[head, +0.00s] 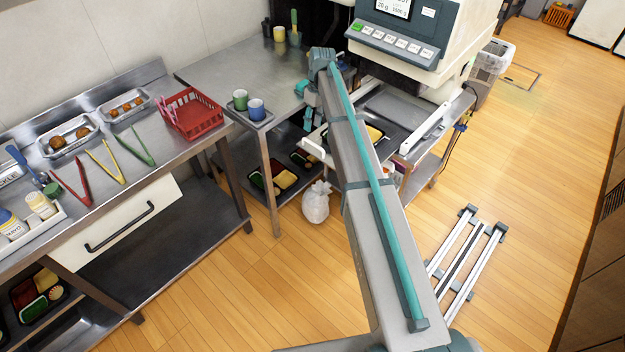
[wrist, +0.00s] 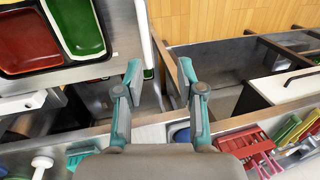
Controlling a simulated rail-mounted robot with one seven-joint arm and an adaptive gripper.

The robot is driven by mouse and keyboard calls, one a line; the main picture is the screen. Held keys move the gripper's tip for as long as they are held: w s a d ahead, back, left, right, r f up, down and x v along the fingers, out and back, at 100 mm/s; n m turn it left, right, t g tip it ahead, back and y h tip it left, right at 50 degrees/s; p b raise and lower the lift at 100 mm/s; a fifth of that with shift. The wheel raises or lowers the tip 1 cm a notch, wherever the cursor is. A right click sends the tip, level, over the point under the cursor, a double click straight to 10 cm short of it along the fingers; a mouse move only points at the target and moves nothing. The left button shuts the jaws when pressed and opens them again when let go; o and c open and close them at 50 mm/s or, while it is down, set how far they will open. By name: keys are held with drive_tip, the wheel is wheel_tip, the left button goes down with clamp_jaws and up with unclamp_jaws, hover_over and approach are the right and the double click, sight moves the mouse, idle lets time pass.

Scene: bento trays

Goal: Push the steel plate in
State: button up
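The steel plate (wrist: 122,28) is pulled out from the sealing machine (head: 415,35) and carries a black bento tray with red and green compartments (wrist: 60,35). Its white front handle (head: 313,148) sticks out toward the left in the head view and shows in the wrist view (wrist: 146,40). My gripper (wrist: 160,95) is open and empty, its two teal fingers spread. It hangs in front of the plate, near the handle and apart from it. In the head view my gripper (head: 309,118) is partly hidden, and my arm covers part of the plate.
A green cup (head: 240,98) and a blue cup (head: 257,108) stand on the steel table left of the machine. A red basket (head: 193,112) and tongs lie on the left counter. Bento trays sit on the lower shelf.

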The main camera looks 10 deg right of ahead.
drive_tip(key=s+f+m, duration=0.1)
drive_tip(key=s+f, duration=0.5)
drive_tip(key=f, duration=0.2)
drive_tip(key=s+a+f+m+g+b, duration=0.1)
drive_tip(key=s+f, duration=0.4)
drive_tip(key=f, duration=0.3)
drive_tip(key=shift+s, duration=0.4)
drive_tip(key=shift+f, duration=0.1)
